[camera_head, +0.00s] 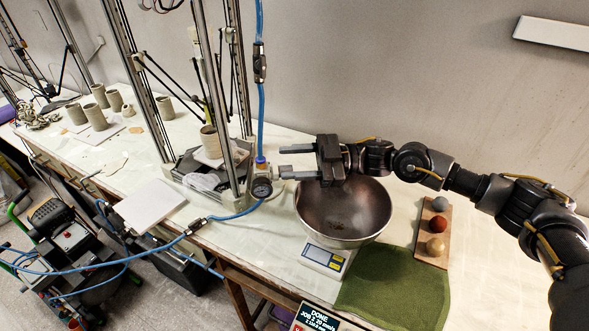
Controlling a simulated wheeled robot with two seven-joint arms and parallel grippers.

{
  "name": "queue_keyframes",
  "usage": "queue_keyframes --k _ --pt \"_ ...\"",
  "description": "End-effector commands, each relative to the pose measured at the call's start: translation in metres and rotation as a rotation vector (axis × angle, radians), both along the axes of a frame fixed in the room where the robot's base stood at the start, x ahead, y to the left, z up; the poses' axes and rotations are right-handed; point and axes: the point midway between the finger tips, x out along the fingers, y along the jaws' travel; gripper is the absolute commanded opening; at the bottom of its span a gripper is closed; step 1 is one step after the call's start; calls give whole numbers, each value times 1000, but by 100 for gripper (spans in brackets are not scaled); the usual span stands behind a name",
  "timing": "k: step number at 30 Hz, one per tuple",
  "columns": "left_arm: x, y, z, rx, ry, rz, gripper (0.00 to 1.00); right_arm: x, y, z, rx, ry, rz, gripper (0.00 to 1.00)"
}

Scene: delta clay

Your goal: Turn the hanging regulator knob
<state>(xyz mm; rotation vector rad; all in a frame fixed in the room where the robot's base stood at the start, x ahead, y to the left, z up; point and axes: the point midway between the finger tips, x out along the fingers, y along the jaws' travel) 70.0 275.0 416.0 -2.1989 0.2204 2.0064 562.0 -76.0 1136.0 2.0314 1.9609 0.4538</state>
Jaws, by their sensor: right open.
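The regulator (262,186) hangs on a blue air hose beside the printer frame, with a round gauge on its front. Its knob (261,163) seems to be the small part at its top, just under the hose; details are too small to tell. My right gripper (283,161) comes in from the right and points left at the regulator. Its two fingers are apart, one higher and one lower, with their tips just right of the knob. I cannot tell whether they touch it. My left gripper is not in view.
A metal bowl (343,225) on a scale (327,260) stands below my right gripper. A green towel (395,290) and a board with clay balls (433,235) lie to the right. The printer frame (230,100) stands close left. A blue hose (160,246) runs left from the regulator.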

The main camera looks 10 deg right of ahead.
Motion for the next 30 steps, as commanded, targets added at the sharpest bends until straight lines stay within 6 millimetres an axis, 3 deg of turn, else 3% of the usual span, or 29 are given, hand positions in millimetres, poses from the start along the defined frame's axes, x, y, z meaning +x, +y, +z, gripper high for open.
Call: queue_keyframes --k 10,15,21,30 --pt "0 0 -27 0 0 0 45 -55 7 66 1 -8 2 46" --pt "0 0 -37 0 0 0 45 -94 12 82 1 -6 4 46" --pt "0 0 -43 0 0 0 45 -125 17 98 0 -5 2 46" --pt "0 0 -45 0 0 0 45 -139 19 106 0 -1 0 46"
